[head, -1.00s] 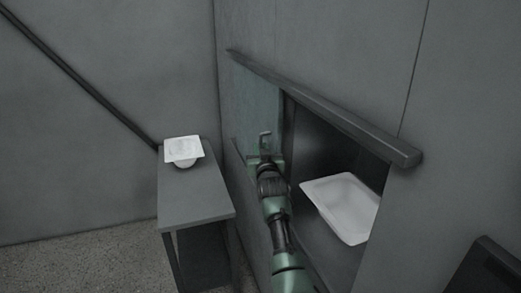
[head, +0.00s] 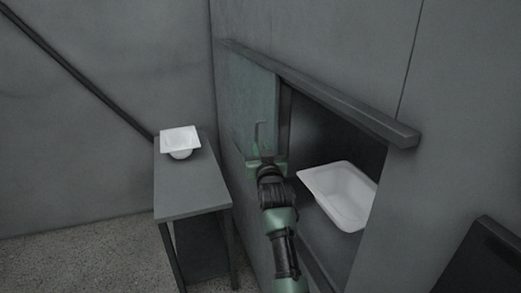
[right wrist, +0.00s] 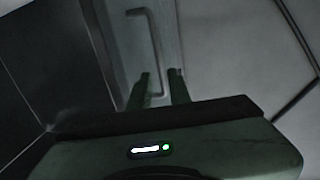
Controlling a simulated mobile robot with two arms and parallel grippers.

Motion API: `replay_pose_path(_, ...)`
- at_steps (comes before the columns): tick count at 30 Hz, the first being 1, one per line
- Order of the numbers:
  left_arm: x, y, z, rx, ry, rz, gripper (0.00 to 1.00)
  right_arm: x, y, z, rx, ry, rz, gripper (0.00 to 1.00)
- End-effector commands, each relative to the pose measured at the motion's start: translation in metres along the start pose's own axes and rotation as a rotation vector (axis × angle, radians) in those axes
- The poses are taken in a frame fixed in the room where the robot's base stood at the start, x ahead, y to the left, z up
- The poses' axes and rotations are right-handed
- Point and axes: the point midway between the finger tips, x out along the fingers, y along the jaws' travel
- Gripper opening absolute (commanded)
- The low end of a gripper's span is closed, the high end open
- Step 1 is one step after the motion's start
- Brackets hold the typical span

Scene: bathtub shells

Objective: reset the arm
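My right gripper (head: 266,160) is in front of the green sliding door (head: 246,100), just below its bar handle (head: 259,136). In the right wrist view the two fingers (right wrist: 161,84) stand apart, with a gap between them. The handle (right wrist: 150,50) shows ahead of them, its lower end near the fingertips. I cannot tell whether they touch. The door stands slid to the left, with the opening to its right uncovered. My left gripper is not in view.
A white tub shell (head: 341,194) sits inside the wall opening, right of my arm. Another white shell (head: 180,140) rests on a grey table (head: 190,193) at the left. A dark rail (head: 330,97) runs above the opening. A dark object (head: 485,262) stands at lower right.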

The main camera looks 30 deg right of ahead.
Motion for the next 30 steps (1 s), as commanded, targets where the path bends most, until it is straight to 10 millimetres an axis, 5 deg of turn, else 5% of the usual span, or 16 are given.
replay_pose_path(10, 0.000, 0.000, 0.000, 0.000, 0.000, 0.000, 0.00, 0.001, -0.002, 0.005, -0.004, -0.007, -0.004, 0.19)
replay_pose_path(14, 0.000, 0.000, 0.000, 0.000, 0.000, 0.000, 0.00, 0.000, -0.016, 0.046, -0.031, -0.068, -0.037, 0.19)
replay_pose_path(23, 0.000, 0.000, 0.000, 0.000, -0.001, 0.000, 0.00, -0.049, -0.066, 0.253, -0.149, -0.370, -0.193, 0.19)
replay_pose_path(30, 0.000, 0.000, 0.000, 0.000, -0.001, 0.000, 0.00, -0.141, -0.073, 0.413, -0.236, -0.621, -0.297, 0.19)
